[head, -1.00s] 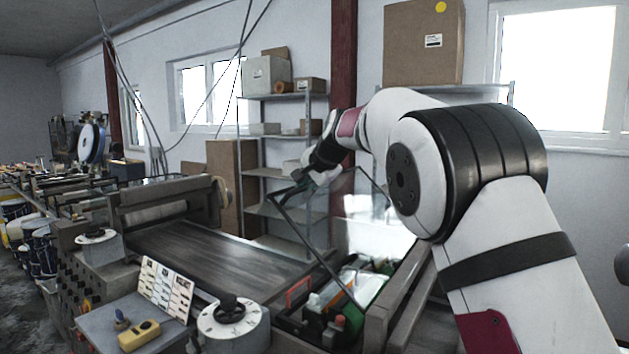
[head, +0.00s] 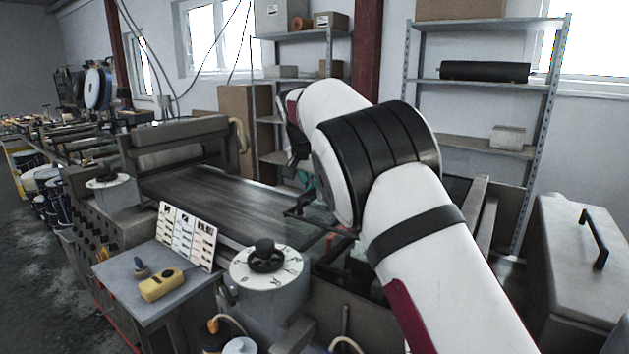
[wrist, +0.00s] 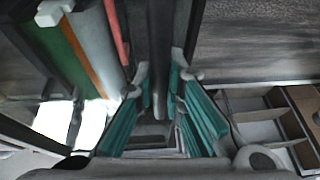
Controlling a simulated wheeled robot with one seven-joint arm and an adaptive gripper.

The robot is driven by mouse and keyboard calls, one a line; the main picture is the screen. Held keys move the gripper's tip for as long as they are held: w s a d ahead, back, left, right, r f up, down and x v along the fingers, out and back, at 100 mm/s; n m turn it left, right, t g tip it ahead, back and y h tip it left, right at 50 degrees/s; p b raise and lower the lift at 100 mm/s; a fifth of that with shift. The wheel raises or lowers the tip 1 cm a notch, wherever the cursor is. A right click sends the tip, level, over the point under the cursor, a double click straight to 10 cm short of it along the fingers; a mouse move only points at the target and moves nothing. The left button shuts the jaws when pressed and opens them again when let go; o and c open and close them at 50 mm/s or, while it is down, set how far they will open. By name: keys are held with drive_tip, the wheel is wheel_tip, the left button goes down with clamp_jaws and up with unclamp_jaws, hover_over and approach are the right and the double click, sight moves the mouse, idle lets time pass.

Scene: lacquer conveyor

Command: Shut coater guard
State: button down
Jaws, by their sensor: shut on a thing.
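The coater guard (head: 318,218) is a clear panel in a thin dark frame. In the head view it lies low over the coater, nearly flat, with much of it hidden behind my arm. My gripper (head: 306,190) is at its belt-side edge, partly hidden by my arm. In the wrist view my gripper (wrist: 163,85) has its teal-padded fingers on both sides of a dark bar of the guard (wrist: 161,40) and is shut on it. I cannot tell whether the guard rests fully on its seat.
The dark belt (head: 225,200) runs to a roller stand (head: 180,145) on the left. A dial post (head: 268,270), a label card (head: 187,236) and a yellow device (head: 162,284) stand in front. A grey lidded box (head: 580,265) is at the right. Shelves (head: 480,145) stand behind.

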drive_tip(key=shift+s+a+f, duration=0.1)
drive_tip(key=shift+a+f, duration=0.05)
drive_tip(key=shift+f, duration=0.65)
drive_tip(key=c, duration=1.9)
unclamp_jaws()
drive_tip(key=shift+f, duration=0.1)
drive_tip(key=v, duration=1.2)
drive_tip(key=shift+w+a+r, duration=0.1)
drive_tip(key=shift+w+r, duration=0.15)
drive_tip(key=shift+r, duration=0.2)
